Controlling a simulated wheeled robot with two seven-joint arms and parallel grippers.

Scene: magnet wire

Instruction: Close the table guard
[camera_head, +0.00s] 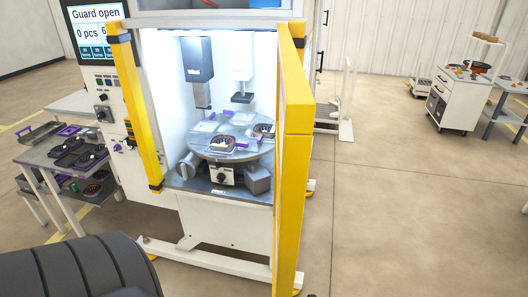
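The table guard (299,110) is a yellow-framed door at the right of the white machine. It stands swung open toward me, seen nearly edge-on. Behind it, the lit work chamber is exposed, with a round metal turntable (228,148) carrying small dark parts in fixtures. The screen (96,28) at the upper left reads "Guard open". A yellow post (136,110) stands at the left side of the opening. Neither gripper shows. A dark rounded shape at the bottom left seems to be part of my own body. Any handle on the guard cannot be made out.
A side table (62,165) with dark trays and purple parts stands left of the machine. White machine feet (205,262) reach out over the floor in front. The floor (410,220) to the right is clear. A white drawer cart (461,98) stands at the far right.

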